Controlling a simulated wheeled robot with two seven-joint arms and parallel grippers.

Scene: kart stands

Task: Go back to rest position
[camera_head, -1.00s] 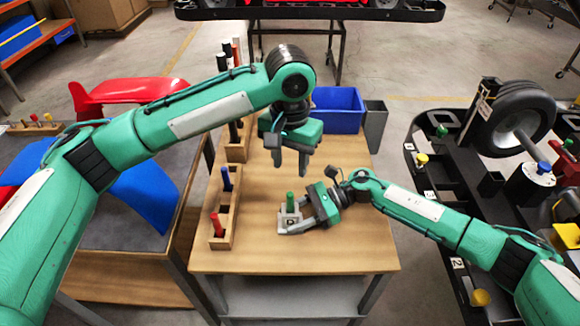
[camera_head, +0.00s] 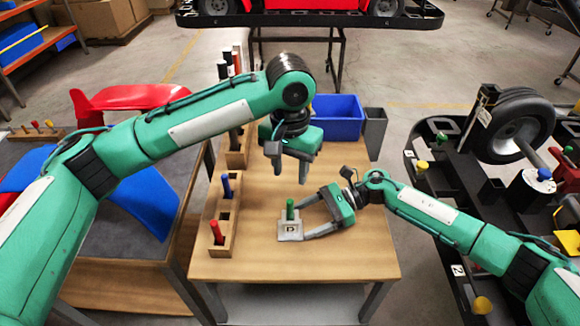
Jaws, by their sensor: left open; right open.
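My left gripper (camera_head: 290,172) is open and empty, pointing down above the wooden table (camera_head: 330,262). My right gripper (camera_head: 306,222) is open low over the table, its fingertips pointing left. Just left of those fingertips stands a green peg (camera_head: 290,209) in a small light-grey block (camera_head: 290,231) with a dark mark on its front. The fingertips are very close to the block; I cannot tell whether they touch it.
A wooden rack (camera_head: 222,235) with a blue and a red peg stands at the table's left side. A blue bin (camera_head: 338,112) and a grey bin (camera_head: 376,133) stand at the back. A black kart frame (camera_head: 440,240) with a wheel (camera_head: 515,125) is at right.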

